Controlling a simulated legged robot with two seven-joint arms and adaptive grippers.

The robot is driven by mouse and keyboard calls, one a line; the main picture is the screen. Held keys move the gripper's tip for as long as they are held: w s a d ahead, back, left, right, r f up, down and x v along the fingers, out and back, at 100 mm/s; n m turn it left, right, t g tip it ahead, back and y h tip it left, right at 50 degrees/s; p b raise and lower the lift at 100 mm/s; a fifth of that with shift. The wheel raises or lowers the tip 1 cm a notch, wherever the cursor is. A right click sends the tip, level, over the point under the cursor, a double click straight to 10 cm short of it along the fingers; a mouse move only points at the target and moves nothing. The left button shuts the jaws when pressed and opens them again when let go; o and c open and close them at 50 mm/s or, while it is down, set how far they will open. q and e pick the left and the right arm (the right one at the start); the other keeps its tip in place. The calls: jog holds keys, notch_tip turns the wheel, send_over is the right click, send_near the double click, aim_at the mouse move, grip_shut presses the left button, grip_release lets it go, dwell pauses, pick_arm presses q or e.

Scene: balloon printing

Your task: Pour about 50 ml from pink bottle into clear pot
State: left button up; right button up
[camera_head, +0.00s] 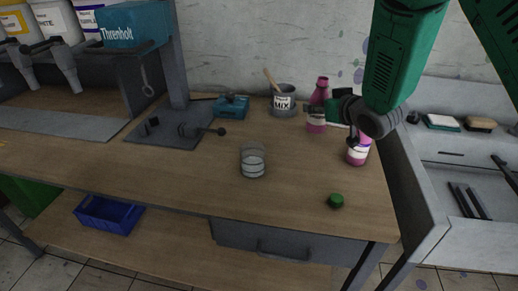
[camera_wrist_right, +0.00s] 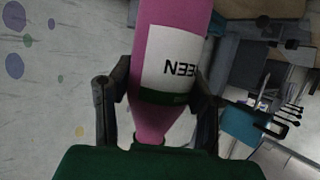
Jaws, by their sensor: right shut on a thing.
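My right gripper (camera_head: 320,109) is shut on a pink bottle (camera_head: 322,84). The bottle is upright, neck up, at the right back of the table; I cannot tell whether its base touches the table. In the right wrist view the pink bottle (camera_wrist_right: 172,18) sits between both fingers of the gripper (camera_wrist_right: 158,98). Its white label appears upside down, with letters ending in "EEN" and a green band. The clear pot (camera_head: 253,160) stands upright mid-table, left of and nearer than the gripper, with ring marks on its wall. My left gripper is not in view.
A second pink bottle (camera_head: 358,153) stands under my right wrist. A green cap-like piece (camera_head: 336,201) lies near the front edge. A grey MIX pot (camera_head: 284,102) with a stick stands behind. A dark stand (camera_head: 170,132) is on the left. Wood around the clear pot is bare.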

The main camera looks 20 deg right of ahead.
jog(key=a+f+m+y+p, duration=0.2)
jog(key=a+m+y+p, duration=0.2)
jog(key=a, duration=2.1)
jog(key=shift+w+m+t+y+p, duration=0.15)
jog(key=shift+m+t+y+p, duration=0.25)
jog(key=shift+m+p, duration=1.3)
jog(key=shift+n+p, duration=0.3)
jog(key=shift+p, duration=0.05)
jog(key=shift+a, duration=0.1)
jog(key=shift+f+m+b, duration=0.15)
jog(key=shift+m+b, duration=0.25)
jog(key=shift+b, duration=0.2)
jog(key=shift+a+f+m+y+b, duration=0.2)
jog(key=shift+m+y+b, duration=0.1)
jog(key=shift+b, duration=0.3)
